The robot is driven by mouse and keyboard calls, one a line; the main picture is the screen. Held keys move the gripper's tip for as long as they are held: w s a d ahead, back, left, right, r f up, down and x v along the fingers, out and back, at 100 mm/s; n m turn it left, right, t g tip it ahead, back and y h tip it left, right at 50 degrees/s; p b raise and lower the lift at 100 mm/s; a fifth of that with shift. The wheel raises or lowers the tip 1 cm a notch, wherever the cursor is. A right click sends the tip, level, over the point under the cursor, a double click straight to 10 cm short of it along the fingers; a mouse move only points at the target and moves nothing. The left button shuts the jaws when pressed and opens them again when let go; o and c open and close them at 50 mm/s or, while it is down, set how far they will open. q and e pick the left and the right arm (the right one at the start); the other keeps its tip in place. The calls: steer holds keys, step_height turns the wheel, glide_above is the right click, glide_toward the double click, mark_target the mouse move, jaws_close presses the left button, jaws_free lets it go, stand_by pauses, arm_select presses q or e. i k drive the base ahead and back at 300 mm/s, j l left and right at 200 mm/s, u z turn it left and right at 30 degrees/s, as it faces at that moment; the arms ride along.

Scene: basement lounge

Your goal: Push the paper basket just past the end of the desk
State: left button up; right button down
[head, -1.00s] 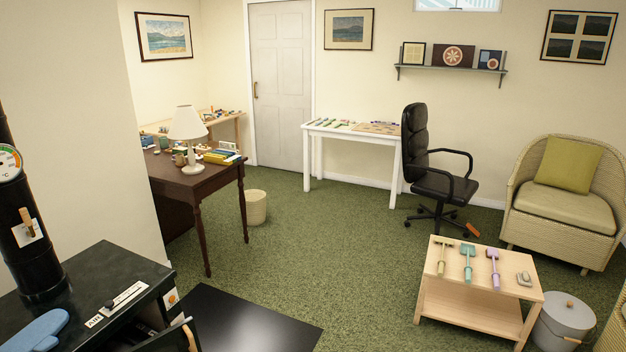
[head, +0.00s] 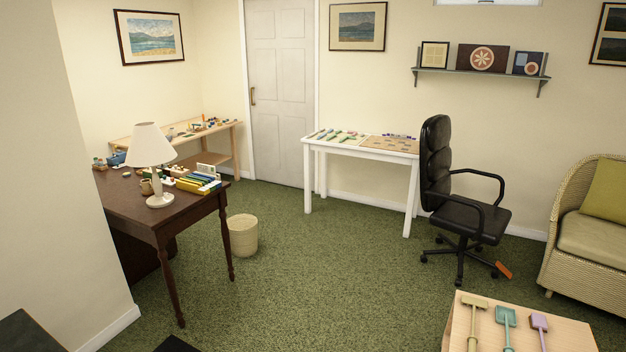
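The paper basket (head: 243,236) is a cream, round, open-topped bin. It stands upright on the green carpet, just right of the dark wooden desk's near right leg as I see it. The desk (head: 135,205) stands at the left with a white lamp (head: 152,165) and several small things on its top. Neither of my grippers is in the head view.
A white table (head: 362,146) stands at the back wall, with a black office chair (head: 460,205) at its right. A low light-wood table (head: 520,325) is at the bottom right, a wicker armchair (head: 590,240) at the right edge. The carpet in the middle is clear.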

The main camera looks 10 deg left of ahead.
mark_target(243, 228)
steer(key=i+j+u, duration=0.1)
steer(key=i, duration=0.4)
steer(key=i+j+u, duration=0.1)
steer(key=i, duration=0.45)
steer(key=i+u, duration=0.15)
steer(key=i, duration=0.4)
steer(key=i+u, duration=0.1)
steer(key=i, duration=0.4)
steer(key=i+l+u, duration=0.1)
steer(key=i, duration=0.45)
steer(key=i+l+u, duration=0.1)
steer(key=i, duration=0.4)
steer(key=i+l+u, duration=0.1)
steer(key=i, duration=0.45)
steer(key=i+l+u, duration=0.15)
steer(key=i+l, duration=0.15)
steer(key=i, duration=0.2)
steer(key=i+l+u, duration=0.85)
steer(key=l, duration=0.3)
steer(key=i, duration=0.05)
